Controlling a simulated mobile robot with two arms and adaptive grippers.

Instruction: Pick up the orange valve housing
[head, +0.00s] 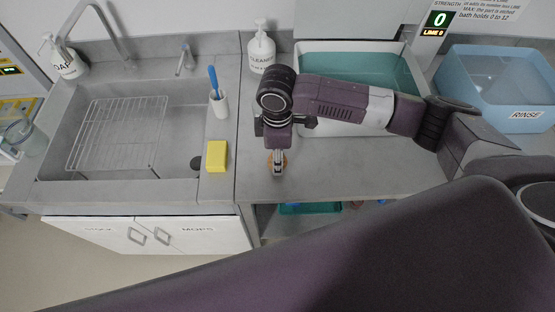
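A small part of the orange valve housing (286,160) shows on the grey counter, right of the sink. My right gripper (278,168), on the arm coming in from the right, points down right over it. The gripper hides most of the housing. The fingers look close together and overlap the housing in this view; whether they grip it or only stand around it cannot be told. The housing appears at counter level. My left gripper is not in view.
A yellow sponge (217,156) and a brush cup (219,104) stand left of the gripper, by the sink with its wire rack (118,133). A cleaner bottle (261,52), a teal-filled bath (412,72) and a blue rinse tub (490,85) stand behind. The counter right of the gripper is clear.

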